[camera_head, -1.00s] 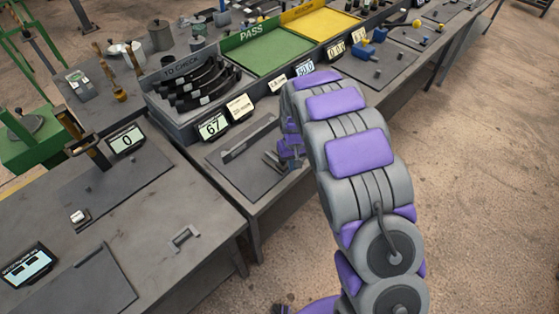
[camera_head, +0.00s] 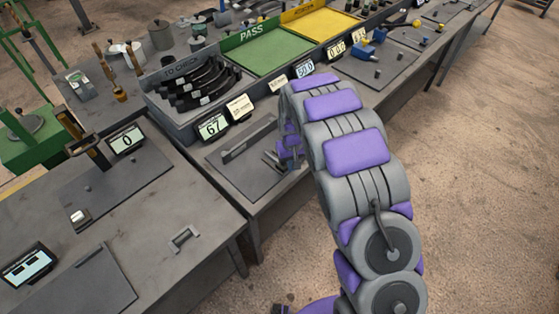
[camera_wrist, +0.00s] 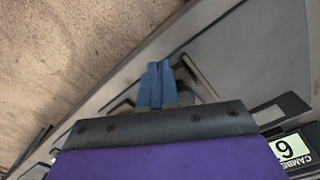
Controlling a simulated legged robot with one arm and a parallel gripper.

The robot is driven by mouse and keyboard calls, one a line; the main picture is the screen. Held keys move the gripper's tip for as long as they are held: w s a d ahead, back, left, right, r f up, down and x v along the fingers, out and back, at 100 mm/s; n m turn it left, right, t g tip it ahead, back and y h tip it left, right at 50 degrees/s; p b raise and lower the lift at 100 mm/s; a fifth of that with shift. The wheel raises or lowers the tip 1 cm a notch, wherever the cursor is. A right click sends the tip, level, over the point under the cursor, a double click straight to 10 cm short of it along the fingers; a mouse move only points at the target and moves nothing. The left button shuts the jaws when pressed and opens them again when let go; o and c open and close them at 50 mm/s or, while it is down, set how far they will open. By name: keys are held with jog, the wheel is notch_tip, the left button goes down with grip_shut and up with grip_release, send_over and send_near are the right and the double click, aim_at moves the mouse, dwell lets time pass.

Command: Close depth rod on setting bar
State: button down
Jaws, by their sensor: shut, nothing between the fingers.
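A long grey bar (camera_head: 248,139), perhaps the setting bar, stands on a dark plate (camera_head: 230,172) on the middle bench. I cannot make out a depth rod for certain; small dark metal parts (camera_head: 271,158) sit beside my gripper at the plate's right side. My gripper (camera_head: 280,160) is low over the right part of the plate, partly hidden by my purple and grey arm. In the wrist view its blue fingers (camera_wrist: 156,84) are together with nothing between them. A dark bar (camera_wrist: 201,77) lies just right of the fingertips there; contact cannot be told.
A rack of dark curved springs (camera_head: 205,86) and green PASS (camera_head: 262,52) and yellow (camera_head: 322,24) trays are behind.

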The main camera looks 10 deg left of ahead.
jog(key=shift+w+a, duration=0.3)
jog(key=shift+a, duration=0.1)
jog(key=shift+w+a+p, duration=0.3)
jog(key=shift+w+a, duration=0.4)
jog(key=shift+a, duration=0.15)
jog(key=shift+w+a, duration=0.15)
jog(key=shift+a, duration=0.1)
jog(key=shift+w+a, duration=0.25)
jog(key=shift+a, duration=0.05)
jog(key=shift+w+a, duration=0.35)
jog(key=shift+a, duration=0.15)
jog(key=shift+w+a+p, duration=0.3)
jog(key=shift+w+a, duration=0.2)
jog(key=shift+a, duration=0.15)
jog(key=shift+r, duration=0.15)
dwell(1.1)
